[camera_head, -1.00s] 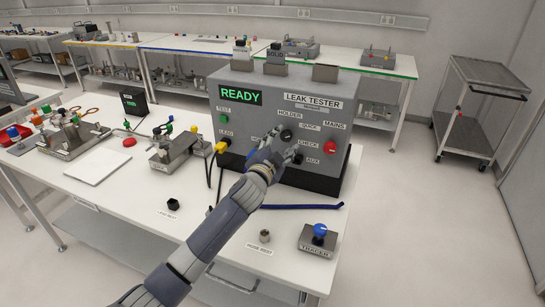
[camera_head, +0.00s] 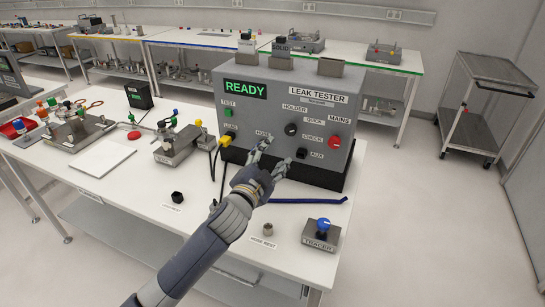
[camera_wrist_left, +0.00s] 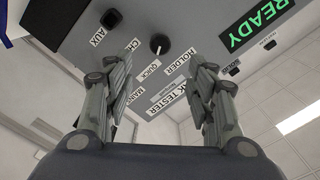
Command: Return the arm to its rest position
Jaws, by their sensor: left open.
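My left gripper (camera_head: 268,158) is open and empty in front of the lower part of the leak tester (camera_head: 230,105), a grey box with a green READY display. In the left wrist view its two fingers (camera_wrist_left: 160,95) stand wide apart, with the tester's black selector knob (camera_wrist_left: 159,44) seen between them. In the head view the same black knob (camera_head: 291,130) is above and to the right of the fingers, apart from them. The fingers partly cover the HOSE label. My right gripper is not in view.
A red MAINS knob (camera_head: 335,141) and a yellow connector (camera_head: 225,141) are on the tester front. A blue hose (camera_head: 310,200), a hose rest (camera_head: 268,229) and the tracer block (camera_head: 321,236) with a blue knob are at the front right. A white plate (camera_head: 100,158) lies left.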

